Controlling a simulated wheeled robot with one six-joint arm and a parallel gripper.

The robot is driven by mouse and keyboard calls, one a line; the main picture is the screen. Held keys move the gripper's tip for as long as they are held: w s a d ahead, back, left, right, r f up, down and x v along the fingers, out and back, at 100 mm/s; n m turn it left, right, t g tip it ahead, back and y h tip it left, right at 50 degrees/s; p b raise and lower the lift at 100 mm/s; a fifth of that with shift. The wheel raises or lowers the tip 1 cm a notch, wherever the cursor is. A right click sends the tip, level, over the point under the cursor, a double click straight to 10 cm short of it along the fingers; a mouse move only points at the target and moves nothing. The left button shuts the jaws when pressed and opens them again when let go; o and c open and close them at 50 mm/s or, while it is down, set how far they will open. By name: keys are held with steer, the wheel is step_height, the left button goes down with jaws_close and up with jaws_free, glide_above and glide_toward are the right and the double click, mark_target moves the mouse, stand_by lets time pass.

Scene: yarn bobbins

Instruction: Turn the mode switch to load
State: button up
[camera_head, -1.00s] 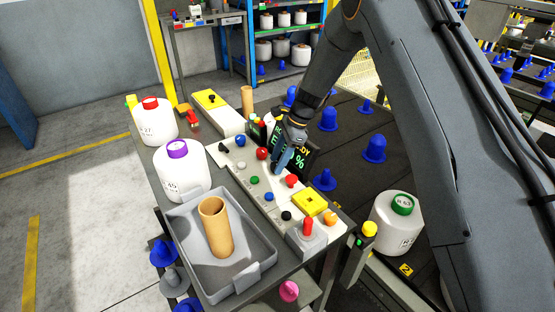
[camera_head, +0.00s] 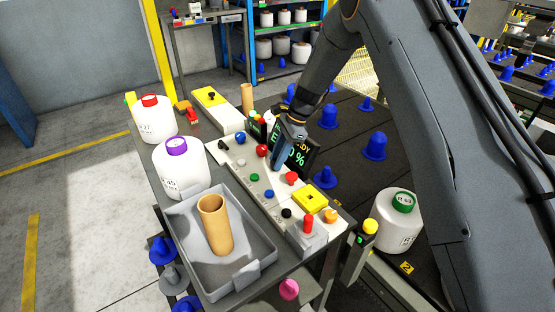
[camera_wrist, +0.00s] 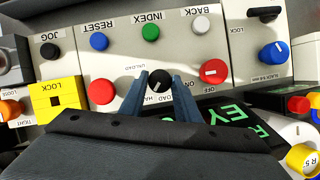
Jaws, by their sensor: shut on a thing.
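The mode switch is a small black knob (camera_wrist: 158,80) with a white pointer mark, on the pale control panel in the wrist view. Lettering around it includes UNLOAD and LOAD, partly covered by my fingers. I cannot tell for sure which word the pointer lines up with. My gripper (camera_wrist: 160,82) has one blue finger on each side of the knob and is shut on it. In the head view my gripper (camera_head: 277,162) reaches down to the panel (camera_head: 250,172) in front of the dark display, and the knob is hidden there.
Red knobs (camera_wrist: 102,91) and (camera_wrist: 213,71) flank the switch closely. Yellow lock block (camera_wrist: 60,97) is at the left. The green-lettered display (camera_head: 300,150) stands behind my gripper. A grey tray (camera_head: 257,243) with a tan tube and white bobbins (camera_head: 180,170) stand in front of the panel.

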steer(key=n+b, duration=0.2)
steer(key=n+g+h+b, duration=0.1)
steer(key=n+b, duration=0.1)
steer(key=shift+w+a+f+n, duration=0.1)
steer(key=shift+w+f+n, duration=0.1)
steer(key=shift+n, duration=0.2)
steer(key=shift+a+r+n+g+h+b, duration=0.15)
steer(key=shift+n+g+h+b, duration=0.4)
steer(key=shift+n+b, duration=0.7)
steer(key=shift+n, duration=0.45)
steer(key=o, duration=1)
steer(key=shift+r, duration=0.1)
